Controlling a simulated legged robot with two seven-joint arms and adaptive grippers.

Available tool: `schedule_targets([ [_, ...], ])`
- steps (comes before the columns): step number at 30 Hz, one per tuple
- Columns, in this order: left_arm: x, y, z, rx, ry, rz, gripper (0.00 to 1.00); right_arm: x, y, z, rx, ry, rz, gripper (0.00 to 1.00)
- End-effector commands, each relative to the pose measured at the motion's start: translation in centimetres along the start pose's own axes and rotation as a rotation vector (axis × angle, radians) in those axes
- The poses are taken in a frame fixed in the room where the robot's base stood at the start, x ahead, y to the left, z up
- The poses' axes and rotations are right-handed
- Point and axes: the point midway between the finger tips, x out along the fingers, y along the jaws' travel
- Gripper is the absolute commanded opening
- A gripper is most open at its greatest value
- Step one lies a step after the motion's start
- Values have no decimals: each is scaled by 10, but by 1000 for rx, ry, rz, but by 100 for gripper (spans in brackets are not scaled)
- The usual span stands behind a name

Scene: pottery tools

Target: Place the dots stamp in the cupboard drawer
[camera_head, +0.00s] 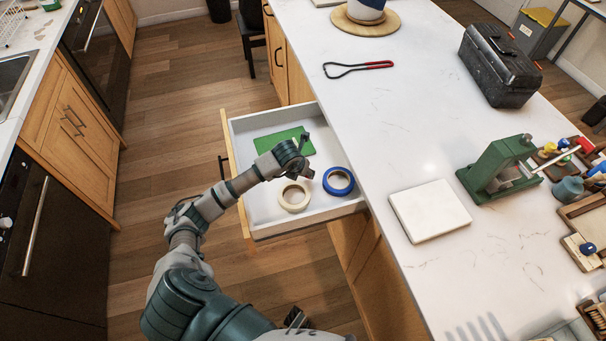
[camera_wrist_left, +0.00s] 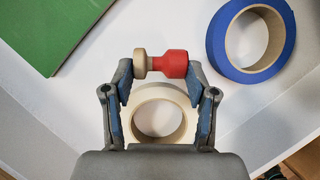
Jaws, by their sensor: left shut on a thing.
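The stamp (camera_wrist_left: 172,65), with a red part and a pale wooden part, lies crosswise between the fingertips of my left gripper (camera_wrist_left: 160,88) in the wrist view. The gripper is shut on it. I cannot see a dots pattern on it. In the head view my left gripper (camera_head: 297,160) is over the open cupboard drawer (camera_head: 262,213), and the stamp is hardly visible there. The drawer is pulled out from the island. Inside it lie a green pad (camera_head: 270,141), a cream tape roll (camera_head: 284,198) and a blue tape roll (camera_head: 338,190). My right gripper is not in view.
The white countertop (camera_head: 420,120) is to the right of the drawer. On it are a white slab (camera_head: 430,210), a green press (camera_head: 497,168), a black toolbox (camera_head: 499,68), a red-handled wire tool (camera_head: 365,66) and several small tools at the right. The drawer's front left part is bare.

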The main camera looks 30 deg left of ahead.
Motion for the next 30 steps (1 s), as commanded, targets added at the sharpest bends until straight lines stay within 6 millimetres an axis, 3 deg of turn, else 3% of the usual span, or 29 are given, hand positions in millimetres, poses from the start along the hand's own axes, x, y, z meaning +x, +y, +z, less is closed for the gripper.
schedule_targets([
  [3,17,0,-9,-1,3,0,23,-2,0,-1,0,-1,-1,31],
  [9,19,0,-8,0,0,0,23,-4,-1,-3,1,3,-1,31],
  [10,19,0,-8,0,0,1,62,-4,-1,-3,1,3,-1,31],
  [12,18,0,-9,1,0,2,80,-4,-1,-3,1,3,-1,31],
  [13,18,-1,-9,1,0,2,82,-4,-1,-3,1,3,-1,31],
  [23,17,0,-8,1,0,1,82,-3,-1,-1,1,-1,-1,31],
  [26,8,1,-8,1,-2,1,82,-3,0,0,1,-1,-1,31],
  [30,-20,1,-7,3,-4,1,82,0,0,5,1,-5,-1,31],
])
